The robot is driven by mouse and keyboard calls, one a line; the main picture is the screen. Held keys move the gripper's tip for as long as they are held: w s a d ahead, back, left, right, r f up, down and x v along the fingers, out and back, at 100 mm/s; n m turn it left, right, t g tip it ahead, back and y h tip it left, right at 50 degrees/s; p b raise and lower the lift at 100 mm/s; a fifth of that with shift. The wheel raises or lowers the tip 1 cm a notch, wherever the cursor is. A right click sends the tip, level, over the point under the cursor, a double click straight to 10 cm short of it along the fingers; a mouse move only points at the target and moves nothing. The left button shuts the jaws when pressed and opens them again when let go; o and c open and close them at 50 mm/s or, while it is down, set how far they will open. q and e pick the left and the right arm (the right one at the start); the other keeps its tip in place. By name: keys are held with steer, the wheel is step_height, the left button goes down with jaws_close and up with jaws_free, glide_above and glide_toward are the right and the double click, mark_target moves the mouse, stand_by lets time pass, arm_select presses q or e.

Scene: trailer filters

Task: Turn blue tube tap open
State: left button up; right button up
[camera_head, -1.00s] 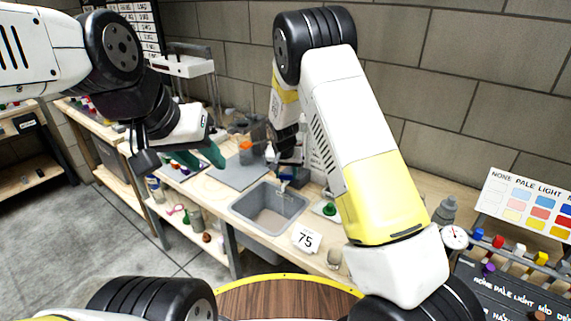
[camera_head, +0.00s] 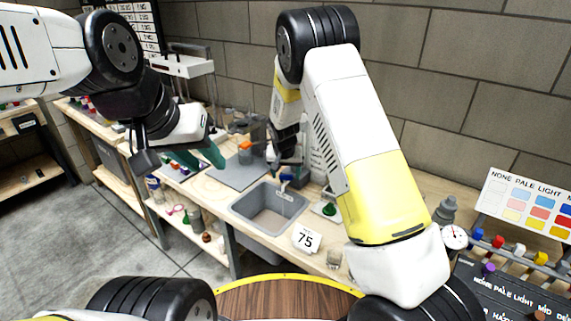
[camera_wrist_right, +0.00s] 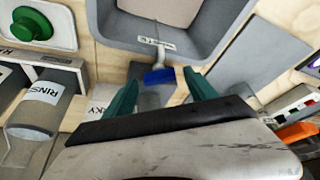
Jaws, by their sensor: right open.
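The blue tube tap (camera_wrist_right: 160,75) shows in the right wrist view at the end of a pale tube by the sink's edge. It also shows small in the head view (camera_head: 285,178), just under my right gripper. My right gripper (camera_wrist_right: 161,92) is open, with its green fingers on either side of the blue tap. I cannot tell if the fingers touch it. My left gripper (camera_head: 200,160) is over the left part of the counter, its green fingers pointing right; their gap is not clear.
The grey sink (camera_head: 268,208) sits in the wooden counter in front of the tap. A rinse bottle (camera_wrist_right: 38,110) and a green knob on a white plate (camera_wrist_right: 32,24) are to the left in the wrist view.

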steer(key=v, duration=0.7)
steer(key=shift+s+r, duration=0.2)
steer(key=shift+r, duration=0.1)
